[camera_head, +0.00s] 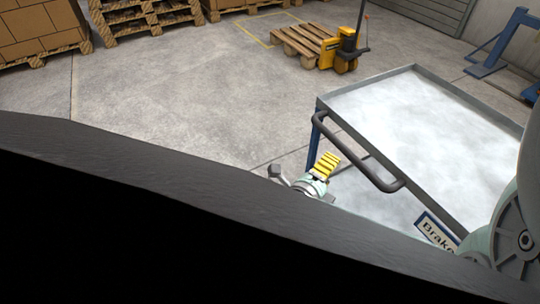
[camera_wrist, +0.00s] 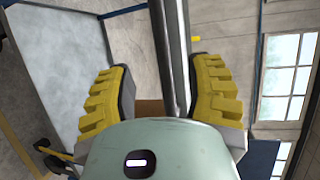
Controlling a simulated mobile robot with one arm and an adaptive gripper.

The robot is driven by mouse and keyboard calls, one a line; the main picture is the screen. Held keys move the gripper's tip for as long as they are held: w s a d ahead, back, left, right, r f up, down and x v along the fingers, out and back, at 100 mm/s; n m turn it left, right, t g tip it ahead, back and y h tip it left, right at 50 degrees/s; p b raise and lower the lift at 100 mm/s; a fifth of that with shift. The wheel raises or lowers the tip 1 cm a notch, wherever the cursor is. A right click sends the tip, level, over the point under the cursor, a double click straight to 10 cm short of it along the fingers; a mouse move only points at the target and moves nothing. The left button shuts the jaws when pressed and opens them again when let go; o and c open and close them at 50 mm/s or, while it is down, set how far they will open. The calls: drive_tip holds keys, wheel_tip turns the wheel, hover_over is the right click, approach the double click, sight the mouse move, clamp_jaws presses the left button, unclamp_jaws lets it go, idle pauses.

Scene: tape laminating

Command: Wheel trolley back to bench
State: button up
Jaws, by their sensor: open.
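The trolley (camera_head: 430,130) stands at the right in the head view, with a pale flat top, a raised grey rim and blue legs. Its dark bar handle (camera_head: 352,157) runs along the near left side. My gripper (camera_head: 327,164), with yellow ribbed fingers, is just left of the handle, near a blue leg. In the wrist view my gripper (camera_wrist: 162,66) is open, its fingers wide apart. A dark grey bar (camera_wrist: 174,50) lies in line between them, with gaps on both sides. Whether it is the handle or the rim, I cannot tell. The bench is not clearly seen.
A yellow pallet jack (camera_head: 342,55) with a wooden pallet (camera_head: 300,42) stands behind. Boxes on pallets (camera_head: 40,30) line the back left. A blue stand (camera_head: 500,45) is far right. The floor (camera_head: 190,100) at left is clear.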

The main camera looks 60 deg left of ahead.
sight(344, 152)
drive_tip(key=x, duration=1)
drive_tip(key=shift+w, duration=0.35)
drive_tip(key=shift+w+f, duration=0.1)
drive_tip(key=shift+w, duration=0.25)
drive_tip(key=shift+o, duration=0.5)
drive_tip(key=shift+a, duration=0.1)
clamp_jaws()
drive_tip(key=shift+s, duration=0.1)
